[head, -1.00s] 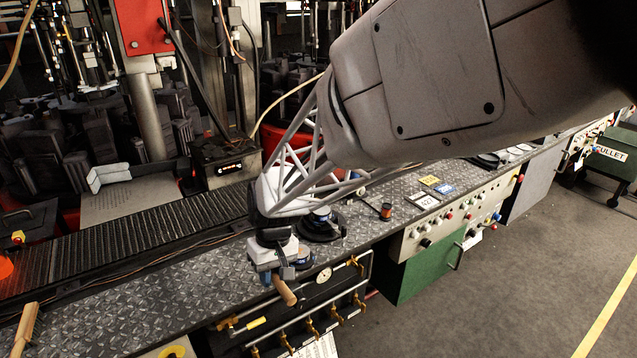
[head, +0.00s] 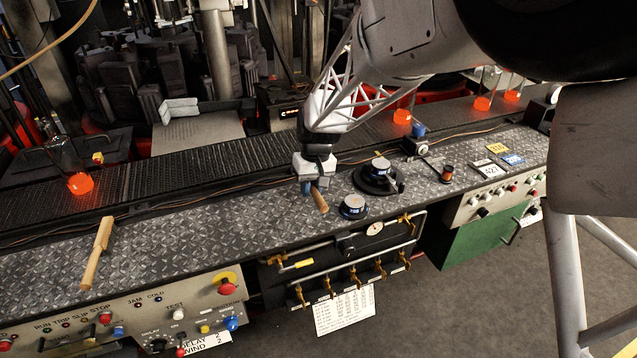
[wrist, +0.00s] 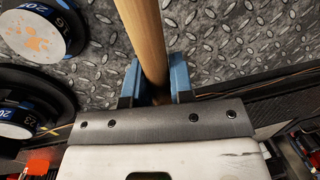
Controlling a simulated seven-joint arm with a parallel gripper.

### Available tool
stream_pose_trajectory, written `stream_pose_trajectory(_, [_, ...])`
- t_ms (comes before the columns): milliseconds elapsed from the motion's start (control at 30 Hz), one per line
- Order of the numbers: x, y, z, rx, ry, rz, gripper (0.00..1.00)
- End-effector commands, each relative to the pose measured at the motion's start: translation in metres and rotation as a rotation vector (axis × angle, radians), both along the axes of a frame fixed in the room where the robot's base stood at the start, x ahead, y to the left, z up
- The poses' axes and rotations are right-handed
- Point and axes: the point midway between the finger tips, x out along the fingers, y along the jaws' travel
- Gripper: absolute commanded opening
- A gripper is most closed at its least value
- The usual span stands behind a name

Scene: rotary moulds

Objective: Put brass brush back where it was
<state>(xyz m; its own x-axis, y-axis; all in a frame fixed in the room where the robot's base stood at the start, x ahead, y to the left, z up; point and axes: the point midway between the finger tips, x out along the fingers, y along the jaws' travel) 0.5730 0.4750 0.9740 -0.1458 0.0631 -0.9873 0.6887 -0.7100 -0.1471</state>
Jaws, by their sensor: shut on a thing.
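My gripper (head: 310,188) is shut on a wooden handle (head: 320,202), which I take to be the brass brush. It is above the diamond-plate bench (head: 230,217), left of two black round pieces with blue labels. In the wrist view, the handle (wrist: 144,38) runs between my gripper's blue fingers (wrist: 154,78) and out of the top of the picture. The brush's bristles are hidden. Whether the handle touches the plate I cannot tell.
A second wooden-handled tool (head: 98,252) lies on the bench at left. A large black disc (head: 374,182) and a smaller one (head: 353,208) are right of my gripper. Glowing orange pieces (head: 80,183) are on the conveyor behind. The plate between gripper and left tool is clear.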

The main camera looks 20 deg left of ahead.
Motion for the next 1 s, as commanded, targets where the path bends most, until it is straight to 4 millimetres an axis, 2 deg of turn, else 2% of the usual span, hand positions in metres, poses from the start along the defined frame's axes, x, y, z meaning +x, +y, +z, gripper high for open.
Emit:
stream_pose_trajectory(233, [0.019,0.016,-0.001,0.001,-0.001,0.0,0.0])
stream_pose_trajectory(667, [0.021,0.018,-0.002,0.001,-0.001,0.0,0.0])
stream_pose_trajectory(1000, [0.021,0.018,-0.03,-0.001,0.001,0.0,0.0])
